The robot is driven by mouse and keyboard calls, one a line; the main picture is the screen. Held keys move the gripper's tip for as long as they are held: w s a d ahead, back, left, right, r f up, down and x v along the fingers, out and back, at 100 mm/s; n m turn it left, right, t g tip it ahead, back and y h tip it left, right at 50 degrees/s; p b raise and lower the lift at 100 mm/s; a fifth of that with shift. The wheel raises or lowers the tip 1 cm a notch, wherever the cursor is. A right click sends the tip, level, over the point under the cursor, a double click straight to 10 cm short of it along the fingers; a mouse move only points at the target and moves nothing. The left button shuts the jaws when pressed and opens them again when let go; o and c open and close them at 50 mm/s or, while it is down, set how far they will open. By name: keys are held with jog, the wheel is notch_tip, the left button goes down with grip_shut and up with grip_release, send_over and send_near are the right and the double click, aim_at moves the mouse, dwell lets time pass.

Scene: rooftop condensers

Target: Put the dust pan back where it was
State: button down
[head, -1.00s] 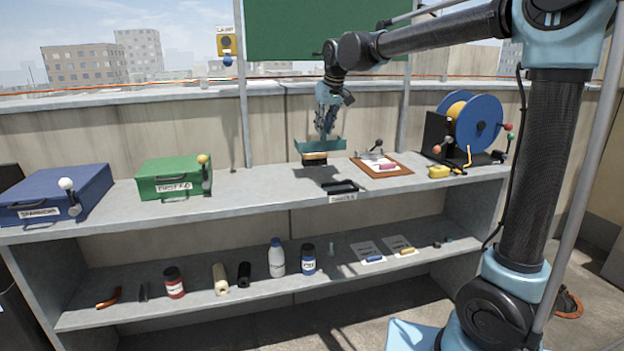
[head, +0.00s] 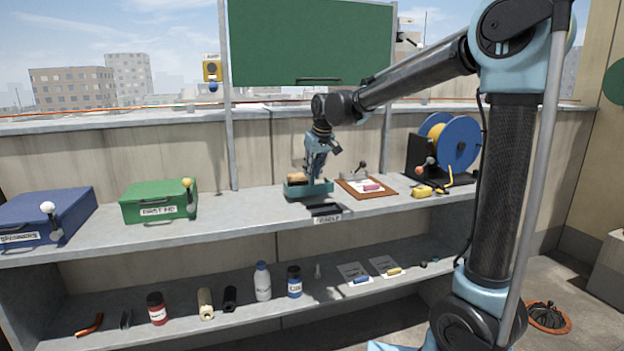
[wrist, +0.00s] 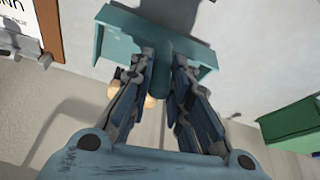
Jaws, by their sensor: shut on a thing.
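The teal dust pan (head: 318,189) is in my gripper (head: 313,176), upright fingers on its handle, just behind the black cradle. It is very low over the bench top; I cannot tell if it touches. In the wrist view the pan (wrist: 116,40) spreads beyond the fingertips, and my gripper (wrist: 162,68) is shut on its handle. A tan block-like thing (head: 297,177) shows at the pan's left; it is partly hidden behind a finger in the wrist view. The black cradle (head: 325,210), with a label on the bench's front edge, looks empty.
A brown clipboard (head: 350,188) lies close right of the pan, with a cable reel (head: 457,146) farther right. A green first aid box (head: 150,203) and blue box (head: 40,212) stand left. The bench between green box and pan is clear.

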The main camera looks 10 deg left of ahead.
jog(key=shift+f, duration=1.1)
jog(key=shift+f, duration=0.1)
jog(key=c, duration=1.5)
grip_release()
jog(key=v, duration=1.2)
jog(key=shift+s, duration=0.1)
